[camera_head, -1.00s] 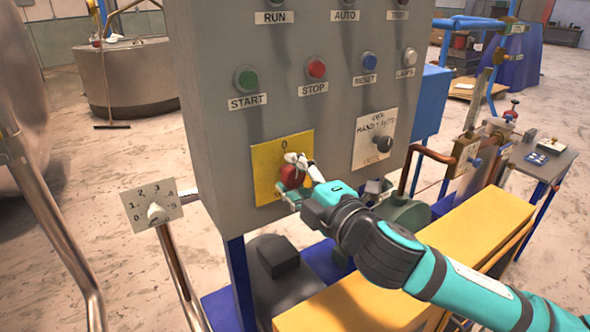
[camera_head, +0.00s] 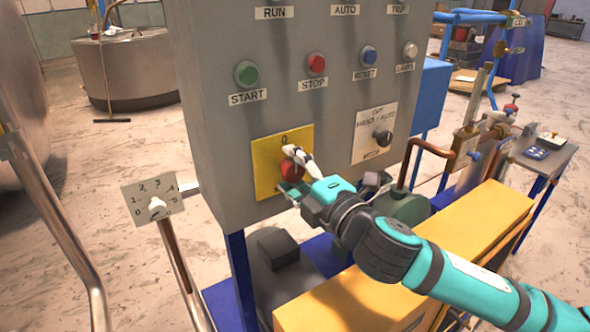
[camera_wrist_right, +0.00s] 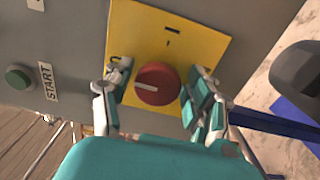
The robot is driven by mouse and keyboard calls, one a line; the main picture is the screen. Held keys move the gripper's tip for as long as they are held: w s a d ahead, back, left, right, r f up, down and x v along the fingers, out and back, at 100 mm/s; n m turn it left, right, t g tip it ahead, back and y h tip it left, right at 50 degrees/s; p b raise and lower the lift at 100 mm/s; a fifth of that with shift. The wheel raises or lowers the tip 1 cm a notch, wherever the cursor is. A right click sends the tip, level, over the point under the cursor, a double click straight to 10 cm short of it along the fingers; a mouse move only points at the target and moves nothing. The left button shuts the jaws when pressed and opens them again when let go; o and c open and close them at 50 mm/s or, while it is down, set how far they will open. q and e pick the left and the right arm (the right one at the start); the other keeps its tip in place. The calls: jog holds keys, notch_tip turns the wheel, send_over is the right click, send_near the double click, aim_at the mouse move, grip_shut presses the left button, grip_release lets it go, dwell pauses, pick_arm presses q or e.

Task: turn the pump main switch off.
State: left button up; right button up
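The pump main switch is a red rotary knob (camera_head: 290,171) on a yellow plate (camera_head: 265,157), low on the grey panel's front. A 0 is printed at the plate's top. In the right wrist view the red knob (camera_wrist_right: 158,84) sits between the fingers of my right gripper (camera_wrist_right: 158,88), and its white mark points left in that picture. The fingers stand apart, one on each side of the knob; I cannot tell if they touch it. In the head view my right gripper (camera_head: 291,171) partly covers the knob. My left gripper is out of view.
The grey panel (camera_head: 220,140) also bears a green START button (camera_head: 247,73), a red STOP button (camera_head: 317,63), a blue RESET button (camera_head: 369,56) and a black mode knob (camera_head: 382,138). A yellow box (camera_head: 480,225) lies below my right arm. A dial plate (camera_head: 150,198) stands at left.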

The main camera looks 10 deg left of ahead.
jog(key=shift+o, duration=0.4)
jog(key=shift+d, duration=0.1)
jog(key=v, duration=1.2)
